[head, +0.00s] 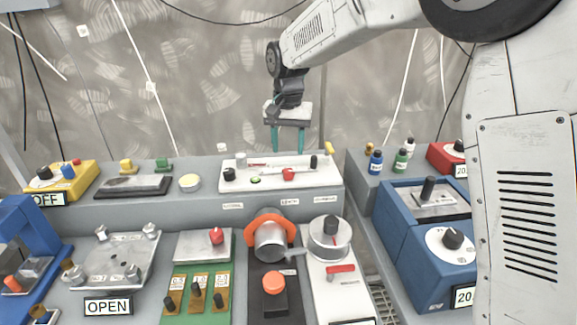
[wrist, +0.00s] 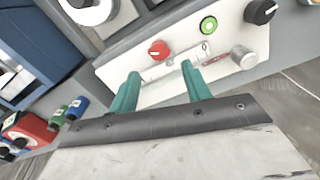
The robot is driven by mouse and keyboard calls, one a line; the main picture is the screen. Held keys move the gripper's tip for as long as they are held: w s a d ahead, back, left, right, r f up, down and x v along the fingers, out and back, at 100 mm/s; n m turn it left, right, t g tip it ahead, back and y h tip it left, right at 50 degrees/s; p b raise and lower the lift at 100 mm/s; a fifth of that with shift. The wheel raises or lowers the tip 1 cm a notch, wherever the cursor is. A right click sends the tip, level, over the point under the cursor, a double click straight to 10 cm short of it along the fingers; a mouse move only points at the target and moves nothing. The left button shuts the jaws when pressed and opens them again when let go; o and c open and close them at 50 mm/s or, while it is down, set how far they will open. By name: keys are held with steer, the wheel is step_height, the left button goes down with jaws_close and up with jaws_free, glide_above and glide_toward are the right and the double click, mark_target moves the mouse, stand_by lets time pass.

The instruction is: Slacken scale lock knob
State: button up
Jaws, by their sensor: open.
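A pale panel (head: 262,186) lies on the grey bench and carries several controls; it also shows in the wrist view (wrist: 218,74). On it are a red knob (head: 288,174), a green-ringed button (head: 255,180), a black knob (head: 229,174) and a grey cylindrical knob (head: 240,158). A narrow slot with a red mark (wrist: 205,45) runs along it. I cannot tell from markings which knob is the scale lock. My gripper (head: 288,152) is open and empty, pointing down above the panel. In the wrist view the red knob (wrist: 159,50) shows just beyond the gap between my teal fingertips (wrist: 160,68).
A black post (head: 313,161) and a yellow piece (head: 329,148) stand at the panel's right end. In front are an orange-ringed cylinder (head: 270,240) and a round dial unit (head: 330,235). Blue boxes (head: 405,225) and small bottles (head: 376,162) stand to the right.

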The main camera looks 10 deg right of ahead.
mark_target(289, 170)
step_height(289, 170, down, 7)
stand_by(0.3)
steer(key=c, duration=1)
